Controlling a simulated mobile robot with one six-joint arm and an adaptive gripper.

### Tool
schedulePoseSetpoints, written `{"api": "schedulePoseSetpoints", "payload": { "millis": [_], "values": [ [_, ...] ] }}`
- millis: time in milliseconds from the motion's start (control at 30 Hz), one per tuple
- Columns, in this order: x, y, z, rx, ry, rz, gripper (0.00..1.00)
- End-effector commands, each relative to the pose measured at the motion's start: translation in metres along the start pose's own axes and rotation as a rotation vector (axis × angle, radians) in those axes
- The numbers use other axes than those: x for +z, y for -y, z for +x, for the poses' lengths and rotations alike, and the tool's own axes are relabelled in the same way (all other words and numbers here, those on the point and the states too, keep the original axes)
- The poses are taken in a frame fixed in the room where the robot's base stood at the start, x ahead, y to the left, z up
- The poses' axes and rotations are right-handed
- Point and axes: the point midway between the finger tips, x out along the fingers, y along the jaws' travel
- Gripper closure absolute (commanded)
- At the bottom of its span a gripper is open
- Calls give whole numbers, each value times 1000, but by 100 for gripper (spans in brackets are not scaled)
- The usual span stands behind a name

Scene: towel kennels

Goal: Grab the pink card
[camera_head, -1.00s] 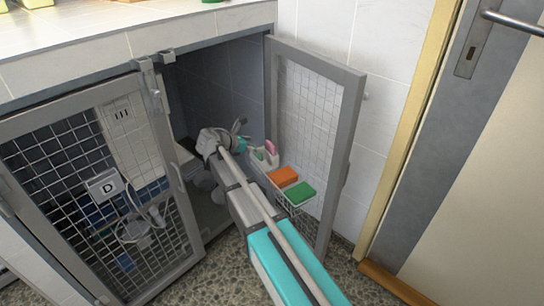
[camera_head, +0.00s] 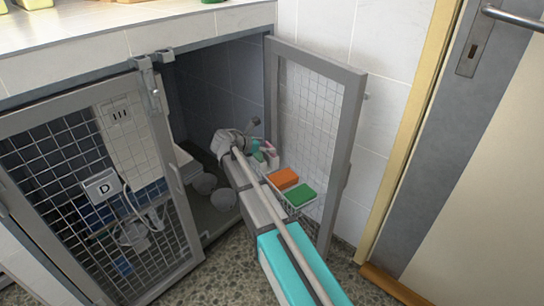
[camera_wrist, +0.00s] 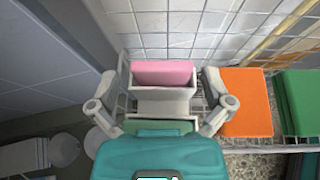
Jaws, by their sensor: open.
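The pink card (camera_wrist: 163,72) stands upright in the back slot of a white holder (camera_wrist: 163,104) in the wrist view. In the head view the card is small and partly hidden beside my gripper (camera_head: 248,141). In the wrist view my gripper (camera_wrist: 160,90) is open, with one finger on the left and one on the right of the holder. The card is between and slightly beyond the fingers. I cannot tell whether a finger touches the holder. A green card (camera_wrist: 160,127) is in the front slot, partly hidden by my gripper's teal body.
An orange block (camera_head: 283,179) and a green block (camera_head: 301,195) lie in a wire basket on the open mesh door (camera_head: 345,130). Grey bowls (camera_head: 204,183) stand in the open kennel. The closed kennel door (camera_head: 178,190) is at left; a tiled wall stands behind.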

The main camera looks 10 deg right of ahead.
Motion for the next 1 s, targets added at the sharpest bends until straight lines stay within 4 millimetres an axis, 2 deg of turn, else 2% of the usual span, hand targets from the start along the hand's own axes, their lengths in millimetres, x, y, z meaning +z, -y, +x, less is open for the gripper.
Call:
{"api": "schedulePoseSetpoints", "payload": {
  "millis": [100, 200, 767, 800, 1000],
  "values": [
    [-2, 0, 14, -1, 0, 0, 0],
    [-1, 0, 20, 0, 0, 0, 0],
    [0, 0, 20, 1, 0, -1, 0],
    [0, 0, 20, 1, 0, -1, 2],
    [0, 0, 20, 1, 0, -1, 39]
  ]
}}
